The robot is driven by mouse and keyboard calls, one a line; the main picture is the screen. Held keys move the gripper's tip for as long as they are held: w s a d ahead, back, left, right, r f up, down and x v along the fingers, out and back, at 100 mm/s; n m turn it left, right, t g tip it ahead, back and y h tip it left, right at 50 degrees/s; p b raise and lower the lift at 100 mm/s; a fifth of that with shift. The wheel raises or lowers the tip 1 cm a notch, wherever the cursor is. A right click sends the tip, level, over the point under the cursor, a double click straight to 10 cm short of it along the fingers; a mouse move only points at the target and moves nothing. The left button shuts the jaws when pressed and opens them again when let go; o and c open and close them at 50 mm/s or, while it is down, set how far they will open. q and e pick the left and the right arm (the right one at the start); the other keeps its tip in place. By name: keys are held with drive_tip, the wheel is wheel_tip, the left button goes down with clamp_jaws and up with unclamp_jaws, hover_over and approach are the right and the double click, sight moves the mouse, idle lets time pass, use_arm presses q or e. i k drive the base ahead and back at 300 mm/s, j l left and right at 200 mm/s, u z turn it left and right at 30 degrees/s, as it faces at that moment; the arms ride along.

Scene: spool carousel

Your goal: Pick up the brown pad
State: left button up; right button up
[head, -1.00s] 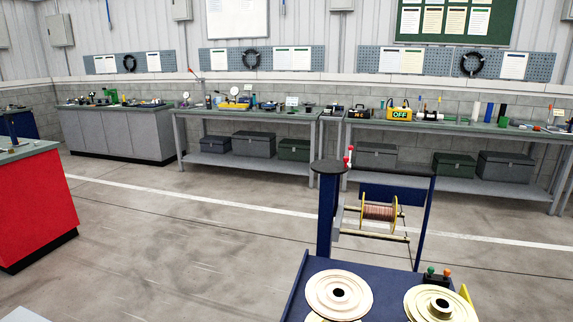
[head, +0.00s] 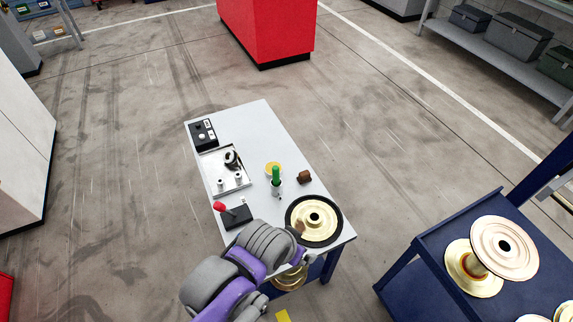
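A small dark brown block (head: 304,177), which looks like the brown pad, lies on the light grey table (head: 262,125) in the head view. It is right of a green-handled tool (head: 276,176) and above a black-rimmed gold spool disc (head: 328,210). My grey and purple arm (head: 250,262) reaches in at the bottom, over the table's near edge and clear of the brown block. It appears to be my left arm. Its fingers are hidden or too small to make out. My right gripper is not in view.
A metal tray (head: 222,180), a black control box (head: 203,134), a red-knobbed lever (head: 221,207) and a yellow disc (head: 273,169) are on the table. A blue cart (head: 430,248) with gold spools stands at right. A red cabinet (head: 265,30) is behind, with open floor between.

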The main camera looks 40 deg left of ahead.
sight(303, 177)
drive_tip(key=u, duration=1.05)
